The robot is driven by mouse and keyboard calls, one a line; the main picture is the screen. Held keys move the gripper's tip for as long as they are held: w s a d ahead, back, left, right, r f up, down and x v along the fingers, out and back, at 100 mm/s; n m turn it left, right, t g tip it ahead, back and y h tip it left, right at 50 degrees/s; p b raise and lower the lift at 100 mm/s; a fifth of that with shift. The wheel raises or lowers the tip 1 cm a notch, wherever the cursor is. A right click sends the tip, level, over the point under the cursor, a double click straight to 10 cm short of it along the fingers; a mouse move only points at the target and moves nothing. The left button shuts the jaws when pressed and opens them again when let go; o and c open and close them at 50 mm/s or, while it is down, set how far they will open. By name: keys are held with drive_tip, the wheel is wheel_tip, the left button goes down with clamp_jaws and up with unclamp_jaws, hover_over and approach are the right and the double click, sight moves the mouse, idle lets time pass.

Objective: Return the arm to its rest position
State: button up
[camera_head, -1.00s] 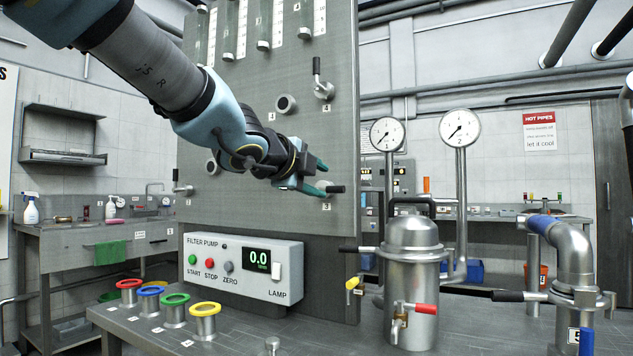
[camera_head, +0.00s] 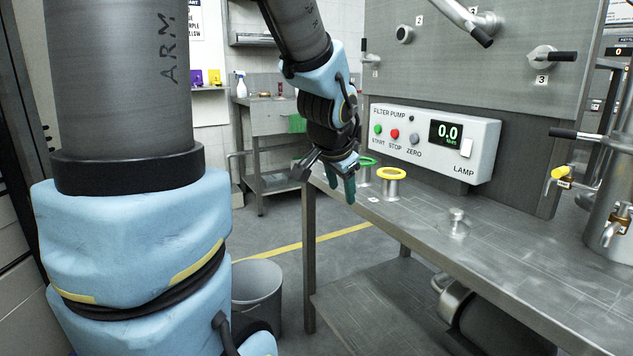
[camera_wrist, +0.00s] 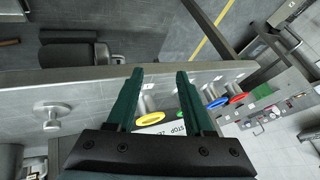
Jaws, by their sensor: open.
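My gripper (camera_head: 340,188) hangs pointing down at the left end of the steel bench (camera_head: 470,255) in the head view. Its two dark green fingers are apart with nothing held between them. In the wrist view the open fingers (camera_wrist: 160,98) reach over the bench edge. My arm comes down from the top of the head view, with its large blue and grey links filling the left side. The exact gap between the gripper and the bench edge is hard to tell.
A metal knob (camera_head: 457,222) sits on the bench. A grey bin (camera_head: 257,290) stands on the floor below left.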

drive_tip(key=s+a+f+n+g+y, duration=0.2)
drive_tip(key=s+a+f+n+g, duration=0.3)
drive_tip(key=s+a+f+n, duration=0.6)
wheel_tip(320, 180, up, 18)
drive_tip(key=m+p, duration=0.1)
drive_tip(key=p, duration=1.6)
drive_tip(key=shift+a+m, duration=0.3)
drive_tip(key=shift+a, duration=0.15)
drive_tip(key=shift+w+f, duration=0.1)
drive_tip(key=shift+f, duration=0.05)
